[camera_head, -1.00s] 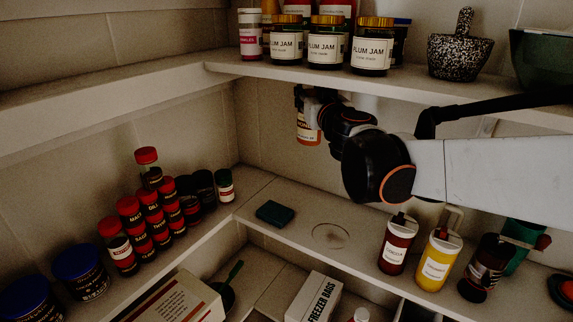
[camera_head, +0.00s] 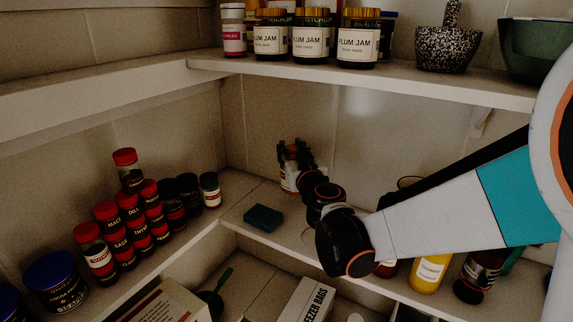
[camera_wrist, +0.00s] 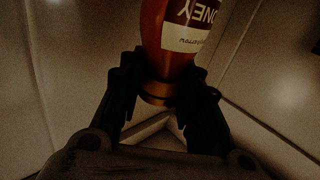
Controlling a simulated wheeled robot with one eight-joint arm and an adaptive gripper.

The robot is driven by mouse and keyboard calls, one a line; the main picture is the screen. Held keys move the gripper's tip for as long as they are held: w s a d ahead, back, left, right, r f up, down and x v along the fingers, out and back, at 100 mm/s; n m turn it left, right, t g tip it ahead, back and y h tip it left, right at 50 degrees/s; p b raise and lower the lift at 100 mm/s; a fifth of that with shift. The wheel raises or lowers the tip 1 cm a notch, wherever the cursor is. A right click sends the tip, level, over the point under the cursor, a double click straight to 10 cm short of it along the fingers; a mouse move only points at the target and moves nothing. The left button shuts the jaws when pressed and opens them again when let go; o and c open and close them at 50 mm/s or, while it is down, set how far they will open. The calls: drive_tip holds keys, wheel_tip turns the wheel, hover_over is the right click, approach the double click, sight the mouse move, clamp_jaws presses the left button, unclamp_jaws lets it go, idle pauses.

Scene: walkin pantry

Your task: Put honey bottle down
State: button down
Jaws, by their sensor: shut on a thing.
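The honey bottle (camera_head: 288,183) is amber with a white and dark label. In the head view it is upright at the back of the middle shelf (camera_head: 238,195), near the corner. I cannot tell whether its base touches the shelf. My gripper (camera_head: 293,152) is shut on it near its top. In the wrist view the bottle (camera_wrist: 180,40) appears upside down, its label partly cut off by the frame's top edge, with my gripper (camera_wrist: 165,88) around its narrow end. My arm hides part of the shelf right of the bottle.
A dark green block (camera_head: 263,217) lies on the shelf left of my wrist. Stacked red-capped spice jars (camera_head: 130,215) stand farther left. A yellow bottle (camera_head: 430,270) and a dark bottle (camera_head: 474,279) stand right, below my arm. Plum jam jars (camera_head: 312,40) line the upper shelf.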

drive_tip(key=shift+f+b, duration=0.4)
drive_tip(key=shift+f, duration=1.7)
drive_tip(key=shift+s, duration=0.1)
drive_tip(key=shift+f, duration=0.15)
drive_tip(key=c, duration=1.2)
unclamp_jaws()
drive_tip(key=shift+o, duration=0.2)
drive_tip(key=shift+r, duration=0.25)
drive_tip(key=s+d, duration=0.2)
drive_tip(key=s, duration=1)
drive_tip(key=shift+d+p, duration=0.15)
drive_tip(key=shift+p, duration=0.2)
